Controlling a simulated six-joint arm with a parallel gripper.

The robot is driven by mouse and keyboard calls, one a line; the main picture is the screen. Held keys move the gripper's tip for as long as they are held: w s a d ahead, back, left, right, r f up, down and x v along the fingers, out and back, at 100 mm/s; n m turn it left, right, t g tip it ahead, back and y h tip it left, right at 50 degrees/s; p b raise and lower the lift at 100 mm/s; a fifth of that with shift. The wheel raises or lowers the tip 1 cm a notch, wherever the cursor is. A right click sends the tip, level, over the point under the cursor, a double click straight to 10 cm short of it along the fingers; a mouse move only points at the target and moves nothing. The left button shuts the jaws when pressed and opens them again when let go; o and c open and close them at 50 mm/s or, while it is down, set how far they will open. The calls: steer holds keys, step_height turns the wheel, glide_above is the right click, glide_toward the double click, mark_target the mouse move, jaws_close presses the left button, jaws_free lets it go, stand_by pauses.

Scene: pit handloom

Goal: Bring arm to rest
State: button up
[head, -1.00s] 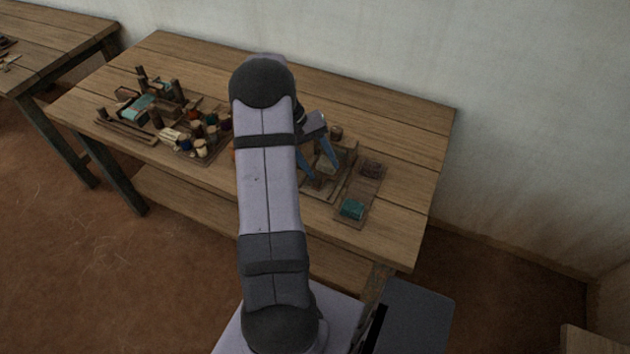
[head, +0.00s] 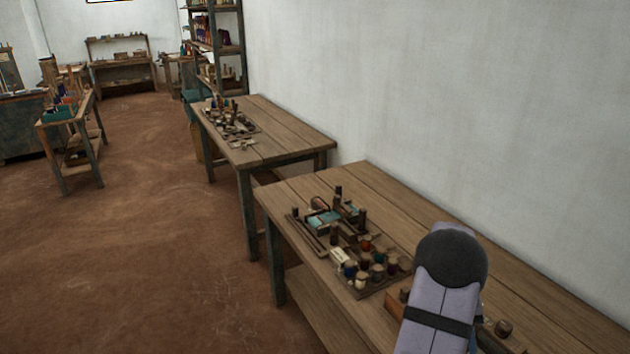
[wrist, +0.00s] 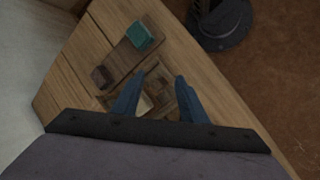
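In the wrist view my gripper (wrist: 160,77) has its two blue fingers spread apart, with nothing held between them. It points down over a wooden tray with compartments (wrist: 187,103) on the table. I cannot tell its exact height above the tray. My arm (head: 440,310) shows at the lower right of the head view, bent at a dark rounded joint.
A teal block (wrist: 140,35) and a dark brown block (wrist: 101,76) sit on a narrow board beside the tray. Several thread spools (head: 365,270) stand left of my arm on the workbench (head: 385,185). A second table (head: 290,140) stands beyond; brown floor is open at left.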

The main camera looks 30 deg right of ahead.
steer(key=w+a+r+n+t, duration=0.1)
steer(key=w+a+r+n, duration=0.15)
steer(key=w+a, duration=0.45)
steer(key=w+a+r+n+t, duration=0.2)
steer(key=w+a+n, duration=0.15)
steer(key=a, duration=0.85)
steer(key=s+a+n+t, duration=0.1)
steer(key=s+a+n, duration=0.1)
steer(key=a, duration=0.8)
steer(key=s+a+r+n+t, duration=0.1)
steer(key=s+a+n, duration=0.1)
steer(key=a, duration=0.8)
steer(key=shift+s, duration=0.2)
steer(key=shift+w+d, duration=0.1)
steer(key=shift+d, duration=0.05)
